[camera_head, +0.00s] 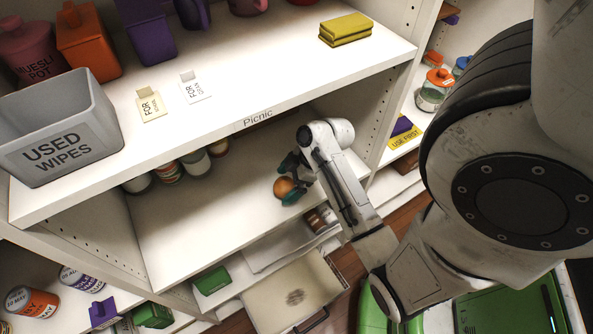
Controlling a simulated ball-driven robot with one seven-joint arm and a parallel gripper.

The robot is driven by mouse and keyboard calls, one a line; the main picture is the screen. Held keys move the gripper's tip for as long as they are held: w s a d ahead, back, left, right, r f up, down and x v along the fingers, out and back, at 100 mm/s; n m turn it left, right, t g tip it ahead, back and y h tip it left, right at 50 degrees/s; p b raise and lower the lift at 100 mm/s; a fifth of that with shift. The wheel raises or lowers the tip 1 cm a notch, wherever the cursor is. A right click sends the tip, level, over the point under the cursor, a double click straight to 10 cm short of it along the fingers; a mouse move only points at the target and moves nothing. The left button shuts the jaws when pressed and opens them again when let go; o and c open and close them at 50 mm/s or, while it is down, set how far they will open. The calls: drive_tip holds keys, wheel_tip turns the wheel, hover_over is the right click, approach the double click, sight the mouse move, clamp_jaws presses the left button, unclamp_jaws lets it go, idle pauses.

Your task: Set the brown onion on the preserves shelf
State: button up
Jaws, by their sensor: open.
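The brown onion (284,187) is on or just above the white shelf below the one labelled "Picnic", towards its right side. My gripper (287,181) reaches in from the right, with its dark teal-tipped fingers open on either side of the onion. Whether a finger touches the onion is hard to tell. That shelf (205,225) has no readable label in this view, so I cannot confirm it is the preserves shelf. Several jars (195,163) stand at its back left, partly hidden by the shelf above.
The "Picnic" shelf (310,85) overhangs above, holding a grey "USED WIPES" bin (60,125), two cards and a yellow sponge (345,29). An open drawer (292,292) sticks out below. The middle and front of the onion's shelf are clear.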

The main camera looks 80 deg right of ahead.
drive_tip(key=v, duration=1.1)
drive_tip(key=w+a+f+g, duration=0.1)
drive_tip(key=a, duration=0.2)
drive_tip(key=w+a+f+m+g, duration=0.1)
drive_tip(key=a, duration=0.3)
drive_tip(key=w+a+f+m+g, duration=0.1)
drive_tip(key=w+a, duration=0.1)
drive_tip(key=a, duration=0.1)
drive_tip(key=shift+a+f+g, duration=0.15)
drive_tip(key=shift+f+g, duration=0.25)
drive_tip(key=a+f+m+g+h, duration=0.1)
drive_tip(key=a+m+h, duration=0.1)
drive_tip(key=a, duration=0.8)
drive_tip(key=shift+a+f, duration=0.2)
drive_tip(key=shift+a, duration=0.15)
